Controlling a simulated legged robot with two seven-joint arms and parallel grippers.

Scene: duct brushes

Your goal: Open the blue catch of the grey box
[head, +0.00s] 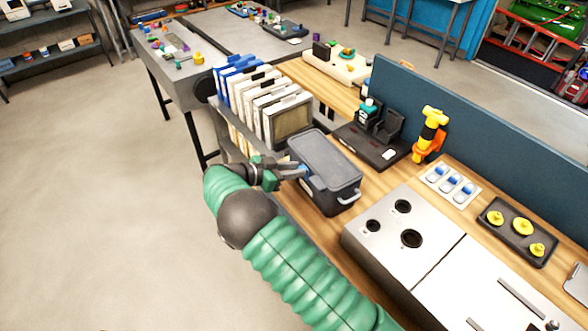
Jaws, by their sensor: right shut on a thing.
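The grey box (330,158) stands on the wooden bench near the middle of the head view, with its dark lid down. A blue catch (303,171) shows on the box's left side, partly hidden by the gripper. My right gripper (294,171) reaches the box from the left and is shut on the blue catch. Its green arm comes up from the bottom of the view. My left gripper is not in view.
Upright folders (262,100) stand just behind the box. A black tray (372,143) lies to its right. A silver panel with round holes (400,235) sits in front at the right. A dark blue partition (470,120) runs along the bench's back.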

